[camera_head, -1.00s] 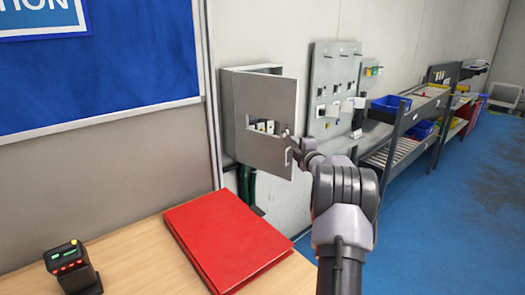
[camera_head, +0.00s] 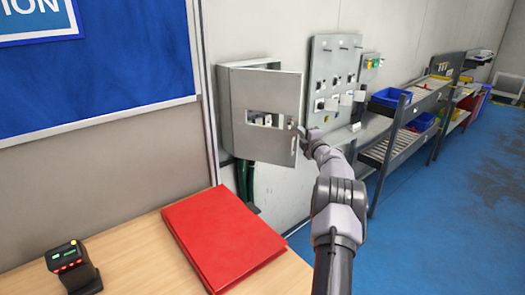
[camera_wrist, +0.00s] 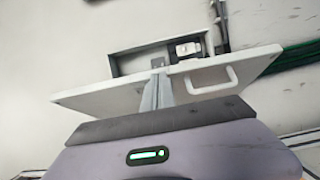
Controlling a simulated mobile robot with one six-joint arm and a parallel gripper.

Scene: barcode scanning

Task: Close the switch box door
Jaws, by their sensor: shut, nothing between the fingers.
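The grey switch box (camera_head: 225,85) is on the wall, with its door (camera_head: 265,148) hinged on the left and standing partly open. The door has a window cut-out and a handle near its free right edge. In the wrist view the door (camera_wrist: 105,96) is a pale slab seen nearly edge-on, with the handle (camera_wrist: 212,78) on its right and the open box (camera_wrist: 128,62) behind it. My gripper (camera_wrist: 157,90) is shut and empty, its fingertips at the door's outer face; contact is likely but not certain. In the head view my gripper (camera_head: 303,133) is near the door's free edge, its tips hard to make out.
A wooden table (camera_head: 140,245) in front holds a red folder (camera_head: 225,235) and a small black device (camera_head: 73,268). A grey switch panel (camera_head: 335,75) hangs right of the box, and shelves with blue bins (camera_head: 390,97) stand further right. The blue floor is clear at the right.

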